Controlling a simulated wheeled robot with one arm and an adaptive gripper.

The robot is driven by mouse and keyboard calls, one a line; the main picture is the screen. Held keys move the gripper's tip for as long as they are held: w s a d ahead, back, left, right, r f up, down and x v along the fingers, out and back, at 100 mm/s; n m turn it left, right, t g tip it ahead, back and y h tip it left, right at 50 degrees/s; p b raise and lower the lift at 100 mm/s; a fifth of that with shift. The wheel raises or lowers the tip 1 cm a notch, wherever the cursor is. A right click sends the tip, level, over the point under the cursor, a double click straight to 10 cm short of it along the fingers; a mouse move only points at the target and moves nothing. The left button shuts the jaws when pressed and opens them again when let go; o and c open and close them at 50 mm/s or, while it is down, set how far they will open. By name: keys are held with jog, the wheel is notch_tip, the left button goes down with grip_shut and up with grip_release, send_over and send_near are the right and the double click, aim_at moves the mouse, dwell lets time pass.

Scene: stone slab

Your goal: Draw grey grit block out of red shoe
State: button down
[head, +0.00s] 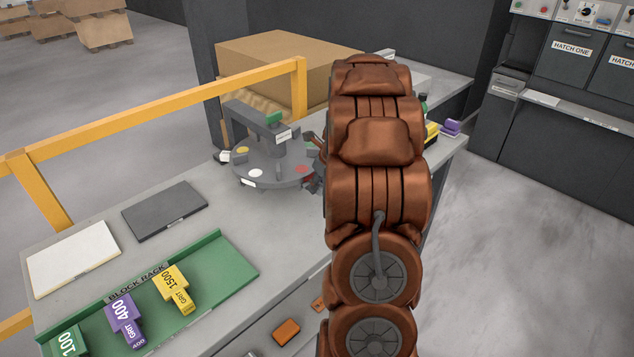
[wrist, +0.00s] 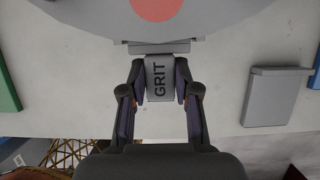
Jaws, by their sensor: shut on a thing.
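A grey block marked GRIT (wrist: 160,77) is between the fingers of my gripper (wrist: 161,88) in the wrist view, and the fingers are shut on it. Its far end meets a grey holder (wrist: 158,47) at the edge of a round disc, beside a red dot (wrist: 157,6). I take this holder as the red shoe. I cannot tell how much of the block is inside it. In the head view the grey disc (head: 272,180) carries red (head: 302,169), white and yellow-green dots. My arm hides the block and most of my gripper there.
A green block rack (head: 225,262) at the front holds a purple 400 block (head: 124,318), a yellow 1500 block (head: 174,287) and a green 100 block (head: 68,342). White (head: 73,258) and dark (head: 165,209) plates lie behind it. A yellow rail (head: 150,117) runs along the bench.

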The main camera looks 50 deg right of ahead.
jog(key=shift+s, duration=1.3)
jog(key=c, duration=0.8)
grip_release()
jog(key=shift+o, duration=0.2)
jog(key=v, duration=1.2)
jog(key=shift+a, duration=0.15)
